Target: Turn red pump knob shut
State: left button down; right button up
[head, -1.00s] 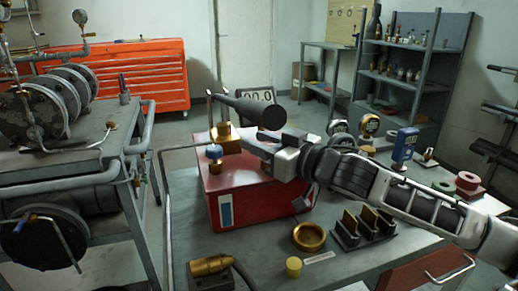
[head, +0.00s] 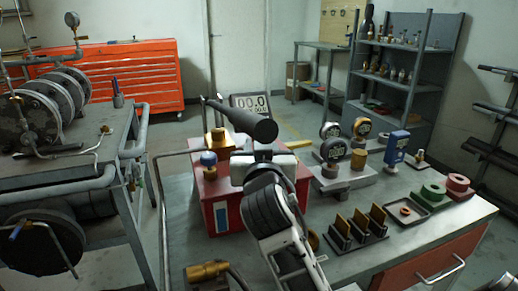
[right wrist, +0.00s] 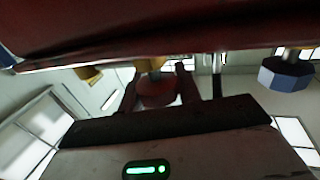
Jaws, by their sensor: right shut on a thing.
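The red pump box (head: 215,205) stands on the workbench, with a blue knob (head: 208,159) on its left front part. My right gripper (head: 263,152) is at the top of the box, behind and below a dark cylinder (head: 245,122). The right wrist view shows its two dark fingers on either side of a round red knob (right wrist: 158,90), shut on it. In the head view the red knob is hidden by the gripper and cylinder. The blue knob also shows at the right of the wrist view (right wrist: 285,76). My left gripper is not in view.
A slotted holder (head: 357,232) is close to my right arm. A pipe rig (head: 60,170) stands at the left.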

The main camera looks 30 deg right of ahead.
jog(key=shift+d+m+g+h, duration=0.1)
jog(key=shift+m+g+h, duration=0.4)
jog(key=shift+h, duration=0.3)
jog(key=shift+r, duration=0.1)
jog(key=o, duration=1)
jog(key=shift+c, duration=0.2)
